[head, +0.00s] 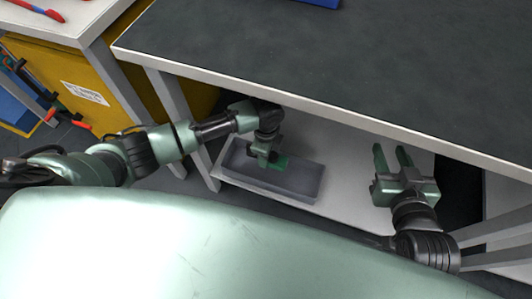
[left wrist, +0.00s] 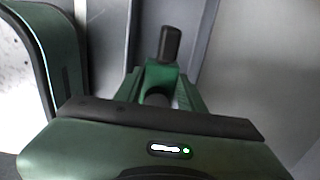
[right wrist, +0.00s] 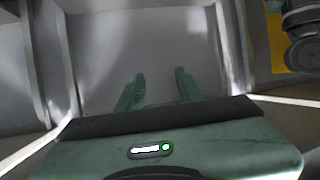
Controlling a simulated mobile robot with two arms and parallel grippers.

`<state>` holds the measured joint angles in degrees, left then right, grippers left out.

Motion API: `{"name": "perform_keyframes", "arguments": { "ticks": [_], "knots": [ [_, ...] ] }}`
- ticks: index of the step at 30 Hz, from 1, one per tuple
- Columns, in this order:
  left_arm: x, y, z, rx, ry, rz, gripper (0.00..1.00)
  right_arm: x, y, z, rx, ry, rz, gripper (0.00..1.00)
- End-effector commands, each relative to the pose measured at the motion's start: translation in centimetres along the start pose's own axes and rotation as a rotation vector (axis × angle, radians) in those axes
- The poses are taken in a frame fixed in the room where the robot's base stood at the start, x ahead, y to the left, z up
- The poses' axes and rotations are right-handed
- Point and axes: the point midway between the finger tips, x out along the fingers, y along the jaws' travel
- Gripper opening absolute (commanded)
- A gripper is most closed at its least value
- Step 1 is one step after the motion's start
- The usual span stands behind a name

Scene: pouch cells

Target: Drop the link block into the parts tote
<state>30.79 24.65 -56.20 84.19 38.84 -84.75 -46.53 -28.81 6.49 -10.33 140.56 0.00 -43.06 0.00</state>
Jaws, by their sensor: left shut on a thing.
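The grey parts tote (head: 315,183) is an open, shallow bin on the lower shelf under the dark-topped table. My left gripper (head: 270,160) reaches down over the tote's inside, near its back left part. In the left wrist view my left gripper (left wrist: 163,72) is shut on the dark link block (left wrist: 170,43), which sticks out past the green fingertips. In the head view I cannot make out the block clearly. My right gripper (head: 392,150) is open and empty, right of the tote; it also shows in the right wrist view (right wrist: 160,75).
The dark tabletop (head: 330,50) hangs over the shelf, its light front edge close above my left wrist. A table leg (head: 170,95) stands left of the tote. The pale shelf (head: 345,190) is bare right of the tote. A yellow cabinet (head: 110,75) stands at left.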

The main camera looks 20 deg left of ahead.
Motion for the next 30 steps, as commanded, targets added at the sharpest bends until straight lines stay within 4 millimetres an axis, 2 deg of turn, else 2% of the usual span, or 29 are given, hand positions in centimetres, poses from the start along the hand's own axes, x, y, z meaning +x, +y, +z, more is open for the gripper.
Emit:
{"name": "perform_keyframes", "arguments": {
  "ticks": [11,12,15,26,30],
  "knots": [
    [0.1,0.0,0.0,0.000,0.000,-0.001,0.00,0.1,-0.1,-0.5,0.000,0.025,-0.001,0.36],
    [0.1,0.0,0.0,0.000,0.000,-0.001,0.42,0.1,-0.1,-0.5,0.000,0.025,-0.001,0.36],
    [0.1,0.0,0.0,0.000,0.000,-0.001,0.65,0.1,-0.1,-0.5,0.000,0.025,-0.001,0.36],
    [-0.1,0.0,0.0,0.000,0.000,0.000,0.65,0.0,-0.1,-0.4,0.000,0.017,-0.001,0.36],
    [-1.0,-0.1,0.0,0.000,0.000,-0.001,0.65,-0.3,0.2,1.1,0.000,-0.063,0.004,0.36]
  ]
}}
